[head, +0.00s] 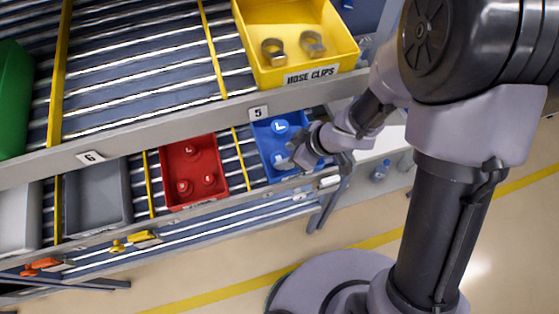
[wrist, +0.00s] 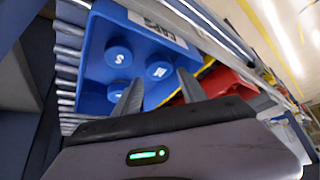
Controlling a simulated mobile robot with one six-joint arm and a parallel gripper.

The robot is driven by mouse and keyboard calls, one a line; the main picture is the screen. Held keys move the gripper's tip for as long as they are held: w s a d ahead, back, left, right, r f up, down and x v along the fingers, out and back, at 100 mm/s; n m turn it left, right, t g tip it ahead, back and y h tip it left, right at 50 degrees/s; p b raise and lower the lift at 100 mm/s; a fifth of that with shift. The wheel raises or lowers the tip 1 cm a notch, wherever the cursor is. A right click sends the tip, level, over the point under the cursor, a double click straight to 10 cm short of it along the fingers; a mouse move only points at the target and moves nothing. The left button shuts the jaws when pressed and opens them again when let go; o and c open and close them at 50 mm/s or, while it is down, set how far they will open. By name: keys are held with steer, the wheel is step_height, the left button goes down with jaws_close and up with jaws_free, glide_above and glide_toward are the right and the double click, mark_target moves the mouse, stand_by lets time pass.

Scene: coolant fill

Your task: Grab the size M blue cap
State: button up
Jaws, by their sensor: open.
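The blue bin (head: 262,132) sits on the lower shelf in the head view and fills the upper left of the wrist view (wrist: 97,45). In it are blue caps. The size M blue cap (wrist: 159,71) lies in line with the gap between my fingertips, its M readable. The S cap (wrist: 118,58) is to its left, and a third cap (wrist: 117,88) is partly behind my left finger. The head view shows the L cap (head: 280,127) clearly; my gripper (head: 294,155) covers part of the bin's front. My gripper (wrist: 160,76) is open and empty; whether it touches the M cap I cannot tell.
A red bin (head: 174,155) with red caps stands left of the blue bin, and a grey bin (head: 97,200) is further left. The yellow hose clips bin (head: 262,40) is on the shelf above. The shelf rail (head: 185,122) runs above the lower bins.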

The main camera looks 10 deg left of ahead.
mark_target(279, 159)
steer(key=b+x, duration=0.2)
steer(key=x, duration=0.2)
steer(key=shift+s+d+f, duration=0.1)
steer(key=shift+s+d, duration=0.05)
steer(key=shift+d, duration=0.05)
steer(key=shift+a, duration=0.15)
steer(key=shift+c, duration=0.9)
steer(key=c, duration=0.8)
